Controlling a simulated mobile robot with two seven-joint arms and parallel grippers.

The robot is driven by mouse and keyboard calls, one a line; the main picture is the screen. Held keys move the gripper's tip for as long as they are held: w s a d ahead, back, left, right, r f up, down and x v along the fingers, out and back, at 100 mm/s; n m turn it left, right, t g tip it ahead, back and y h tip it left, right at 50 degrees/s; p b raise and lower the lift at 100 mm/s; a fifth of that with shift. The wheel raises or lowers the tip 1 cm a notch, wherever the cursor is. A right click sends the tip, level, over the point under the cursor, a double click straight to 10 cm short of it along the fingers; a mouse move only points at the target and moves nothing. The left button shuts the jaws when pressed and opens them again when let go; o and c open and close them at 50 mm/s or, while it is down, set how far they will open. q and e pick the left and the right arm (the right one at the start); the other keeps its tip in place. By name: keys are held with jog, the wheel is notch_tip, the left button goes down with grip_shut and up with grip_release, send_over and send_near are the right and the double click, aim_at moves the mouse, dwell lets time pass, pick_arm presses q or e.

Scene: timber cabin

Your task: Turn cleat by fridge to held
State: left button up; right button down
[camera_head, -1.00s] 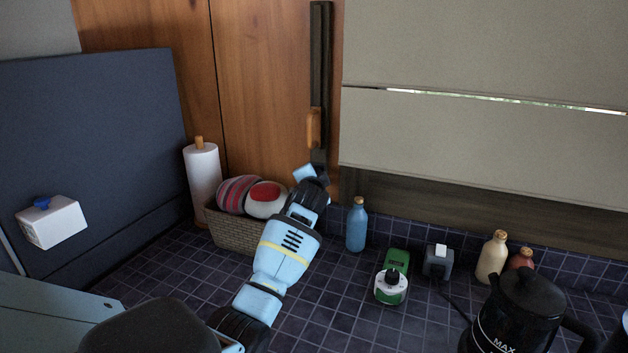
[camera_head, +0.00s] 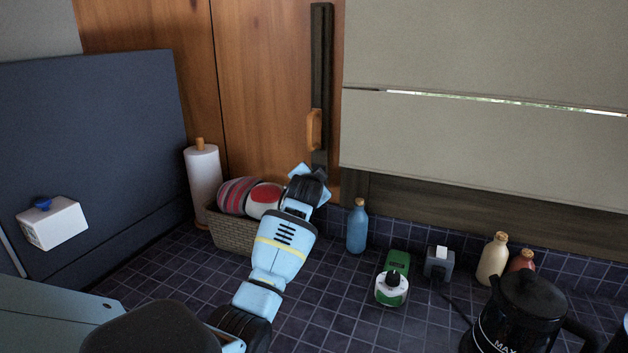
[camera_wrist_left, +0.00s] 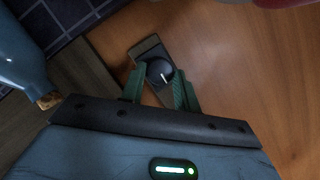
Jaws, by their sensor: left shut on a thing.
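A dark round knob (camera_wrist_left: 160,71) with a white line sits on a narrow plate (camera_wrist_left: 146,47) against the wood in the left wrist view; I take it for the cleat. My left gripper (camera_wrist_left: 158,86) has its green fingers on either side of the knob, shut on it. The white line slants toward the lower right in that view. In the head view my left gripper (camera_head: 313,178) is at the lower end of a dark vertical strip (camera_head: 320,60) and hides the knob. My right gripper is not in view.
A wooden grip (camera_head: 314,130) is on the strip just above my gripper. A basket (camera_head: 232,232) and paper roll (camera_head: 203,172) stand left; a blue bottle (camera_head: 357,228) stands right. A green device (camera_head: 396,265) and black pot (camera_head: 522,310) are on the tiled counter.

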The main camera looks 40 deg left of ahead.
pick_arm(q)
jog(key=o, duration=1)
jog(key=shift+c, duration=0.2)
jog(key=v, duration=0.8)
jog(key=shift+w+f, duration=0.1)
